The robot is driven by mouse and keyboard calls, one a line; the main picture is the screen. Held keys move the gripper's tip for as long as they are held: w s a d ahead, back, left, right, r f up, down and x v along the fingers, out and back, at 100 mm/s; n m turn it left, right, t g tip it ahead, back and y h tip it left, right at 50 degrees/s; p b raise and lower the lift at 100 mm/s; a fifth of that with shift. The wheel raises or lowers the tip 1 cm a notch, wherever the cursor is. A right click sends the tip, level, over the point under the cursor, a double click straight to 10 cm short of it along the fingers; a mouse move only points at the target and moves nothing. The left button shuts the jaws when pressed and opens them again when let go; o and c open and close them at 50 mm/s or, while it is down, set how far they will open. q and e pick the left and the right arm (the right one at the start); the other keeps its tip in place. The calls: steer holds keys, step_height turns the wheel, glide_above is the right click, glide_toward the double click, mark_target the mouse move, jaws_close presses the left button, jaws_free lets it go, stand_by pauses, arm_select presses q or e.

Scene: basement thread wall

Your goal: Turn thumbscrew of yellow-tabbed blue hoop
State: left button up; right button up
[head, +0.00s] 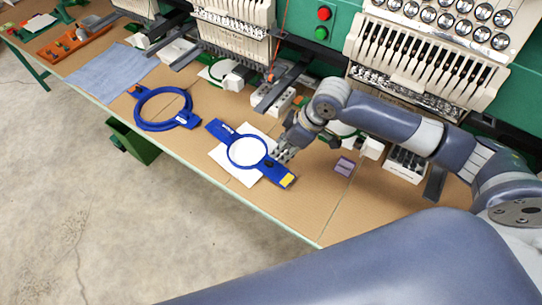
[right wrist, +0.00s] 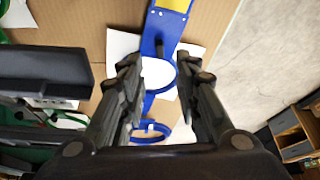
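The yellow-tabbed blue hoop (head: 277,174) lies on white sheet material on the table in the head view, its yellow tab (head: 288,180) toward the front edge. Its blue bar also shows in the right wrist view (right wrist: 163,28), yellow tab at the top. A dark post, seemingly the thumbscrew (right wrist: 160,48), stands on the bar near the ring; it is a small dark spot in the head view (head: 269,163). My right gripper (head: 284,154) is over the hoop's right side. In the right wrist view its fingers (right wrist: 157,65) are spread, with nothing held between them. My left gripper is not visible.
Another blue hoop (head: 140,117) with an orange tab lies to the left. A small purple box (head: 344,166) sits right of my right gripper. Embroidery machines (head: 425,65) line the back. A blue cloth (head: 108,70) and orange tray (head: 75,43) lie farther left. A green bin (head: 135,143) hangs below the edge.

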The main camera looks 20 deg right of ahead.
mark_target(270, 162)
steer(key=p+x, duration=0.1)
steer(key=x, duration=0.8)
steer(key=shift+f, duration=0.1)
jaws_close()
